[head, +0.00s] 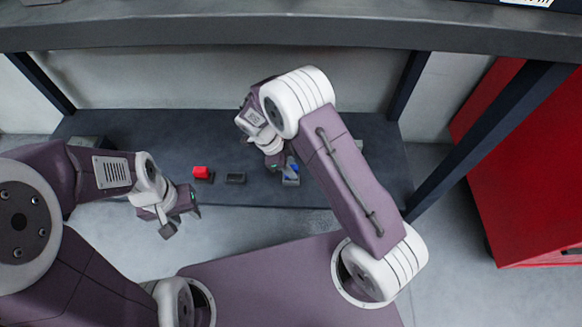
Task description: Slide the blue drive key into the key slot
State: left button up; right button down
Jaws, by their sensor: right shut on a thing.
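The blue drive key (292,169) shows as a small blue patch at the tip of my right gripper (282,168). The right gripper is shut on it, and the fingers and wrist hide part of it. The key is at or just above a small grey block (291,182) on the shelf. I cannot tell whether this block has the key slot, or whether the key is inside it or above it. My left gripper (182,217) is open and empty, in front of the shelf's near edge on the left.
An upper shelf (200,33) crosses the top. A red cabinet (530,170) stands at right.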

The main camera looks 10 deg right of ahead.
jog(key=shift+f+b, duration=0.95)
jog(key=shift+f, duration=0.55)
jog(key=c, duration=1.1)
grip_release()
jog(key=shift+r, duration=0.1)
jog(key=p+v, duration=0.6)
jog(key=v, duration=0.3)
jog(key=shift+a, duration=0.1)
